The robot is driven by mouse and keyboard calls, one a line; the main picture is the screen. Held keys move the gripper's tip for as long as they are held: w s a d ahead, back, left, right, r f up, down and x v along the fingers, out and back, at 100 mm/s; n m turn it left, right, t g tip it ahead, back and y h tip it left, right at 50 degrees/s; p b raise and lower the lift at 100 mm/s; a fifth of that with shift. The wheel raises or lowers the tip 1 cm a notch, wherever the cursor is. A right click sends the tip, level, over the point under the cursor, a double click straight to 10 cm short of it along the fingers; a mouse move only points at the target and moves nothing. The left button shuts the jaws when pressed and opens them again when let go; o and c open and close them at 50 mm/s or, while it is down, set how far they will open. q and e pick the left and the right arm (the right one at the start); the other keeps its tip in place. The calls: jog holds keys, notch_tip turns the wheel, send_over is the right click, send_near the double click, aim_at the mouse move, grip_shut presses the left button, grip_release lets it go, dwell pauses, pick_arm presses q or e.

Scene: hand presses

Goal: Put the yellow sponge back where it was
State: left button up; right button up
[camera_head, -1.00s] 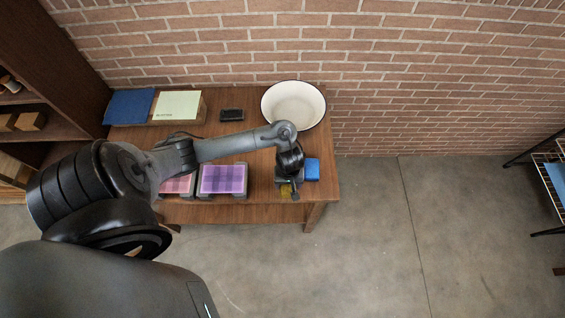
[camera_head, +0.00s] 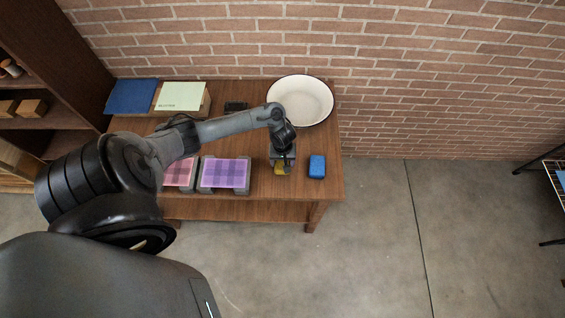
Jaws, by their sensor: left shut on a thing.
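The yellow sponge (camera_head: 279,169) shows as a small patch under my left gripper (camera_head: 281,167), near the front right of the wooden table. My left gripper is shut on the sponge, and the gripper body hides most of it. I cannot tell whether the sponge touches the table top. A blue sponge-like block (camera_head: 317,167) lies just to the right, apart from the gripper. My right gripper is not in view.
A white basin (camera_head: 301,98) stands at the back right of the table (camera_head: 258,184). A purple plaid sheet (camera_head: 225,174) and a pink one (camera_head: 180,172) lie left of the gripper. A dark pad (camera_head: 235,106) lies behind. Wooden shelves (camera_head: 50,122) stand at the left.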

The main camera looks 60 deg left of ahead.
pick_arm(q)
notch_tip(320, 180, down, 2)
jog(key=shift+d+f, duration=0.1)
jog(key=shift+f, duration=0.25)
jog(key=shift+f, duration=0.2)
jog(key=o, duration=1)
jog(key=shift+r, duration=0.15)
